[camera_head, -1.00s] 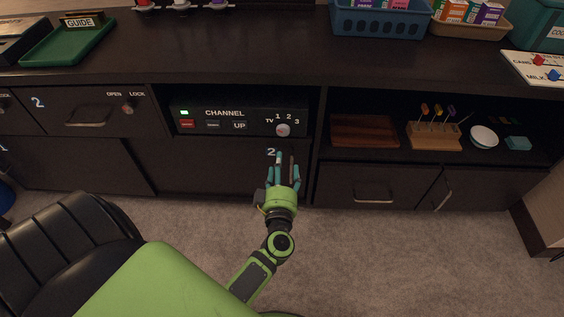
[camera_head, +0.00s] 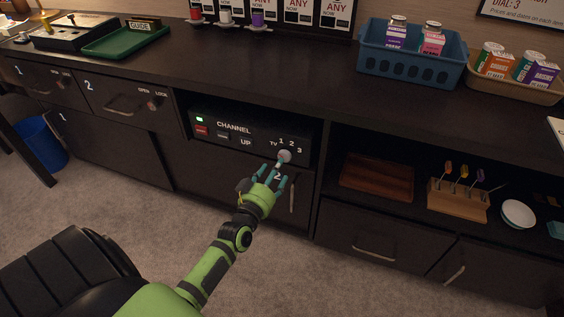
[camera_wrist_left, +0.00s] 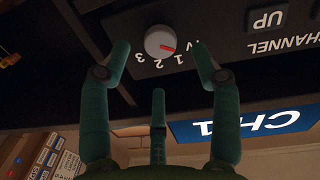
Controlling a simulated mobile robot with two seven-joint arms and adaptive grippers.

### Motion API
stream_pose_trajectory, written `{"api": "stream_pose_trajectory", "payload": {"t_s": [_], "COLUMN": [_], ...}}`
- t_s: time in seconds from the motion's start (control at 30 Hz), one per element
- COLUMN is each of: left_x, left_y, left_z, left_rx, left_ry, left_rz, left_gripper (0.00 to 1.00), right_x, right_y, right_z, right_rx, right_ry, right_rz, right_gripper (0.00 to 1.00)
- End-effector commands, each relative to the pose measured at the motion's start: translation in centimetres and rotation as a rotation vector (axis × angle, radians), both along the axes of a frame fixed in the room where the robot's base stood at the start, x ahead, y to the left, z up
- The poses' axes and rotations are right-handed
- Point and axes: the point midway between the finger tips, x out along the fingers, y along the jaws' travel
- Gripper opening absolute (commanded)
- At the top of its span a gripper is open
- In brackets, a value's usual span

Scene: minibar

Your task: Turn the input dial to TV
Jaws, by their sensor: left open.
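The input dial (camera_head: 284,157) is a round pale knob at the right end of the black channel panel (camera_head: 240,141), under the labels TV, 1, 2 and 3. My left gripper (camera_head: 274,170) is open just in front of the dial. In the wrist view, two teal fingertips of the left gripper (camera_wrist_left: 160,50) stand on either side of the dial, apparently apart from it. A third finger is below. My right gripper is not in view.
The panel sits in a recess of the dark cabinet, with a green light (camera_head: 199,119) and buttons at its left. An open shelf at the right holds a wooden board (camera_head: 376,178) and a wooden holder (camera_head: 457,203). A blue basket (camera_head: 412,62) stands on the counter.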

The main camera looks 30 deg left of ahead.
Motion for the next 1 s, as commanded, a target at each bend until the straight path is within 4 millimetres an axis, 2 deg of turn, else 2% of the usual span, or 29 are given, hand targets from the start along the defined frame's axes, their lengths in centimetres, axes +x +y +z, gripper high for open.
{"api": "stream_pose_trajectory", "payload": {"t_s": [0.1, 0.3, 0.67, 0.7, 0.77, 0.8, 0.83, 1.0], "left_x": [2.1, 4.5, 5.2, 5.2, 5.2, 5.2, 5.2, 5.1], "left_y": [0.4, 0.8, 0.9, 0.9, 0.9, 0.9, 0.9, 0.9], "left_z": [0.0, -0.1, 0.1, 0.0, 0.0, 0.0, 0.0, 0.0], "left_rx": [-0.001, 0.0, -0.001, -0.001, -0.002, -0.002, -0.002, -0.004], "left_ry": [-0.005, -0.003, -0.002, -0.002, -0.002, -0.002, -0.002, -0.003], "left_rz": [0.001, 0.001, 0.0, 0.0, 0.0, 0.0, 0.0, 0.0], "left_gripper": [0.63, 0.63, 0.63, 0.55, 0.31, 0.15, 0.06, 0.06], "right_x": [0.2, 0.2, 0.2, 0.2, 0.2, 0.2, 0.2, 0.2], "right_y": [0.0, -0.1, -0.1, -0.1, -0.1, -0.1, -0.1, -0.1], "right_z": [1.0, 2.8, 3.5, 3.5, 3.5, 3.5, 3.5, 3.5], "right_rx": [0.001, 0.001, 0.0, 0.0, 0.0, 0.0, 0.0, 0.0], "right_ry": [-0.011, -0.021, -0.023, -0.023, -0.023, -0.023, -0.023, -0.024], "right_rz": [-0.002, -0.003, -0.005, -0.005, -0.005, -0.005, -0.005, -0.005], "right_gripper": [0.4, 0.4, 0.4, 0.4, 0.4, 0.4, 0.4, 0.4]}}
